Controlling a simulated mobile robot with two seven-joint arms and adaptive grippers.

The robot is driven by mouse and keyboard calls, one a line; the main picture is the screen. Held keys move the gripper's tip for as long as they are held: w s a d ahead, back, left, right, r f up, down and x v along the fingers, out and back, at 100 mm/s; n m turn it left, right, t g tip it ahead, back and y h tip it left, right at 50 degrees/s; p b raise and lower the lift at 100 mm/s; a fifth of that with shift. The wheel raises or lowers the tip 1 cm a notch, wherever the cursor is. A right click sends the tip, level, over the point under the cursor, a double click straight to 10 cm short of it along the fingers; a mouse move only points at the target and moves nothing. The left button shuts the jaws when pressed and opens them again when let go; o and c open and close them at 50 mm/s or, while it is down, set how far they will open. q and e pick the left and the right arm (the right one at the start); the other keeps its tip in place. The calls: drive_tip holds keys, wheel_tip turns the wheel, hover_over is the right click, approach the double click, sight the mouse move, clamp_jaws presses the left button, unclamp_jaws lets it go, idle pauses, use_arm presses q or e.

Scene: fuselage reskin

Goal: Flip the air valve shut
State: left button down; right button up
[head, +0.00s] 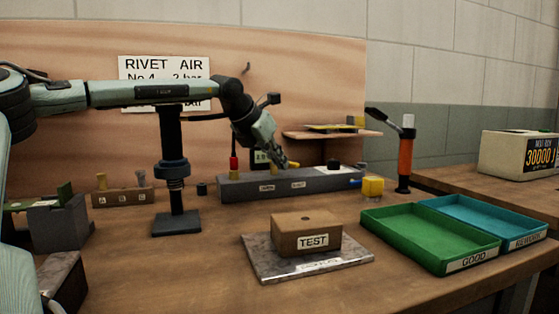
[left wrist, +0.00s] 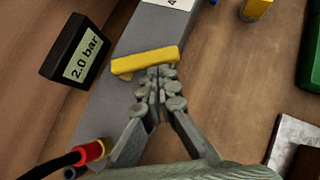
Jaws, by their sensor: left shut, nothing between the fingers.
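The air valve's yellow lever (left wrist: 145,61) lies across the grey manifold block (left wrist: 110,98) in the left wrist view. The block also shows in the head view (head: 235,188), on the bench. My left gripper (left wrist: 162,78) is shut and empty, its fingertips right beside the lever. I cannot tell whether they touch it. In the head view my left gripper (head: 288,163) is low over the middle of the block and largely hides the lever. A black gauge (left wrist: 82,52) beside the block reads 2.0 bar. My right gripper is in neither view.
A red hose fitting (left wrist: 94,151) stands at the block's near end in the left wrist view. In the head view, a TEST block (head: 306,238), a green tray (head: 425,235), a blue tray (head: 475,218) and an orange tool (head: 405,155) stand around. A black post (head: 172,140) stands left.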

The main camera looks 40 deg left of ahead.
sight(293, 163)
use_arm(q)
drive_tip(key=shift+w+d, duration=0.2)
drive_tip(key=shift+w, duration=0.15)
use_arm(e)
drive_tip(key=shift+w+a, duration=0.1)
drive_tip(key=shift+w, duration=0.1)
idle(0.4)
use_arm(q)
drive_tip(key=shift+w+d, duration=0.2)
drive_tip(key=shift+w, duration=0.25)
drive_tip(key=shift+w+d, duration=0.1)
drive_tip(key=shift+w, duration=1.95)
drive_tip(key=shift+a, duration=0.2)
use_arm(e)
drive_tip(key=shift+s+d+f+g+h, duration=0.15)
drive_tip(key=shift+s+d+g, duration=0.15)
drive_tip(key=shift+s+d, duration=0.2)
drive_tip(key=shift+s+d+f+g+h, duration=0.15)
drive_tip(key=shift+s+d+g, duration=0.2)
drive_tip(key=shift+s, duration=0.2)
